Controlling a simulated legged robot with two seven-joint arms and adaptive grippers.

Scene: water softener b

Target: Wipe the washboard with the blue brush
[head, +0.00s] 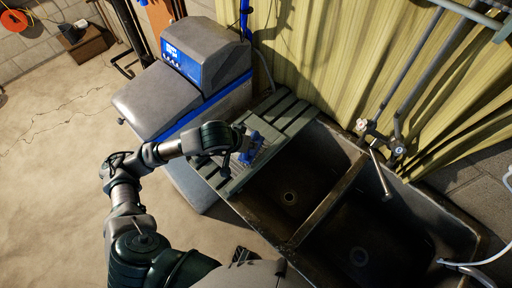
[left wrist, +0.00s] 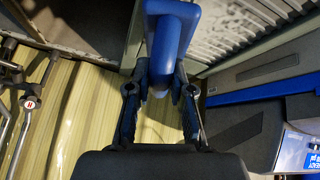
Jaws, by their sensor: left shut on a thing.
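My left gripper (head: 239,147) is shut on the blue brush (head: 252,144), beside the sink. The washboard, a grey ribbed panel (left wrist: 234,32), shows at the upper right of that view, beside the brush. In the head view the washboard is small and partly covered by the gripper and brush. I cannot tell whether the bristles touch it. My right gripper is not in view.
A dark double sink (head: 345,215) with a faucet (head: 377,150) lies to the right. Grey slats (head: 290,112) sit at its upper left end. A grey water softener (head: 160,100) with a blue display stands behind my left arm. Yellow corrugated wall is behind; floor at left is open.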

